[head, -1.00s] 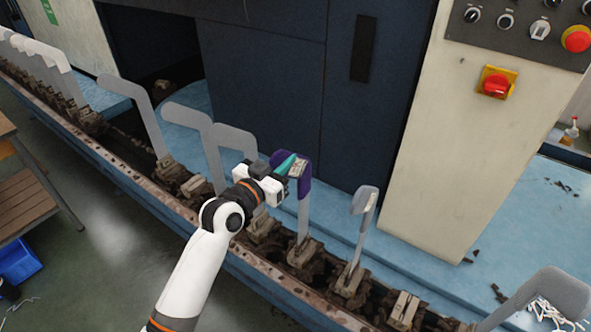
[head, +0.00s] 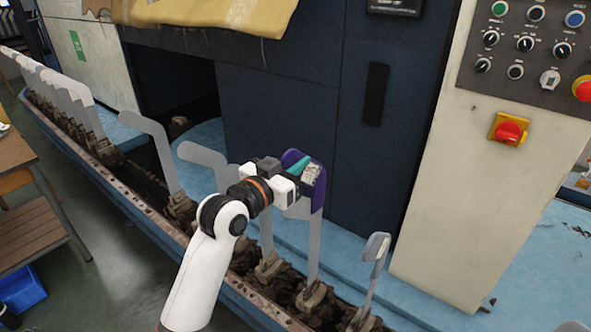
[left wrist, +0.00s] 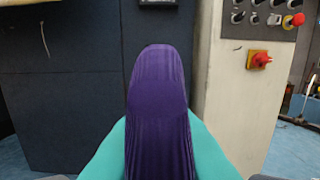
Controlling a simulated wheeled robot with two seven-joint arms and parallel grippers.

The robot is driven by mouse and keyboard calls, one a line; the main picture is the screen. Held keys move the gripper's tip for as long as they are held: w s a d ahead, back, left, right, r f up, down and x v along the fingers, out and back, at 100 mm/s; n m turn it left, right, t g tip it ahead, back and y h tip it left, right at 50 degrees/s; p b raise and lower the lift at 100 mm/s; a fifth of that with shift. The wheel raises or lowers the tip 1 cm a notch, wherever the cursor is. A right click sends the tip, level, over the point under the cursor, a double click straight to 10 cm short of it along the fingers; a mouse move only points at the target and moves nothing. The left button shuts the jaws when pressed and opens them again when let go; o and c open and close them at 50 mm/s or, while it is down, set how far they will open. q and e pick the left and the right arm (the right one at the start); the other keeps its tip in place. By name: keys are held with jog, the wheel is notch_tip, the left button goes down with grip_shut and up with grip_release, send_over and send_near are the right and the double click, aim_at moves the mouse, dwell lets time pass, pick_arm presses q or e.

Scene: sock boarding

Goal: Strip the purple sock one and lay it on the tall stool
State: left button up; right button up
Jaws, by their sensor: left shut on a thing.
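The purple sock one (head: 319,196) sits over the upper end of an upright grey board (head: 315,240). My left gripper (head: 300,170), with teal fingers, is shut on the sock near the top of that board. In the left wrist view the sock (left wrist: 160,110) stands between the two teal fingers and fills the middle. How far the sock has come off the board cannot be told. A wooden piece of furniture with an upper top (head: 14,153) and a lower slatted shelf stands at the left edge, partly cut off; it may be the tall stool. My right gripper is not in view.
More bare grey boards (head: 155,140) stand along the machine's rail (head: 95,180), left of the sock. A shorter board (head: 376,250) stands to the right. The control panel (head: 525,55) is at upper right. A blue bin (head: 20,288) is on the floor at lower left.

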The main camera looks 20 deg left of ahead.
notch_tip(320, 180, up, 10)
jog(key=p, duration=0.9)
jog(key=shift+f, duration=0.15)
